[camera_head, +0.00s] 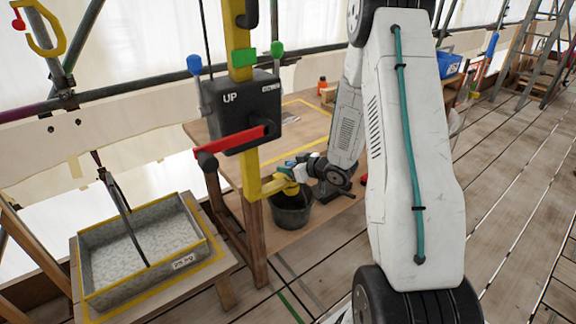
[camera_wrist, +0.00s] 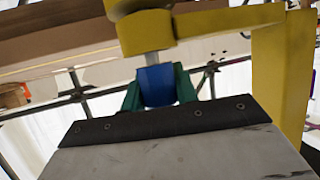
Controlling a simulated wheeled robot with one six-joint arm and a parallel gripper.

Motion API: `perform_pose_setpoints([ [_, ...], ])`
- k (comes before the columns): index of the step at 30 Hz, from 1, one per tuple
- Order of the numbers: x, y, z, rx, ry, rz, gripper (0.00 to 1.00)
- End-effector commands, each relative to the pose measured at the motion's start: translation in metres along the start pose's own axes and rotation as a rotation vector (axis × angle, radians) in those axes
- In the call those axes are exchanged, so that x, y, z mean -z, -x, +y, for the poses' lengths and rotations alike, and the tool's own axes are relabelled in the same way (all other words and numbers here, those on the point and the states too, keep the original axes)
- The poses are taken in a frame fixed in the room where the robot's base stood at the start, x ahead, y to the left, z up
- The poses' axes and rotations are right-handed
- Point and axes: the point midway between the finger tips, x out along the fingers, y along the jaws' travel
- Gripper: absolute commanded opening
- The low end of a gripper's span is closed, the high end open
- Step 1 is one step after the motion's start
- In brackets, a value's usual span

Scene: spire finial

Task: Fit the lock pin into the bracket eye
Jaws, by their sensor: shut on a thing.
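The lock pin has a blue grip (camera_wrist: 158,86) and a pale metal shank (camera_wrist: 152,58), seen in the wrist view. My gripper (camera_wrist: 157,92) is shut on the blue grip with its green fingers on either side. The shank runs up to the yellow bracket eye (camera_wrist: 147,34) and meets its underside in the picture. How deep the shank sits in the eye is hidden. In the head view my gripper (camera_head: 298,172) is at the yellow bracket (camera_head: 266,187), low on the yellow post. The pin is too small to make out there.
The control box (camera_head: 243,111) with a red lever (camera_head: 236,140) is above the bracket. A dark bucket (camera_head: 291,213) stands just below. A grey tray (camera_head: 150,255) is at left, and a wooden bench (camera_head: 308,127) is behind.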

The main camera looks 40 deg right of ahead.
Motion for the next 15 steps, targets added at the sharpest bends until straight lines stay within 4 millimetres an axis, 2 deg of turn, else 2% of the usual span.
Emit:
perform_pose_setpoints([
  [12, -0.0096, -0.0039, 0.0, 0.0, -0.002, 0.0, 0.02],
  [13, -0.0097, -0.004, 0.0, -0.001, -0.001, 0.0, 0.32],
  [15, -0.0094, -0.0039, 0.0001, -0.001, -0.001, 0.001, 0.52],
])
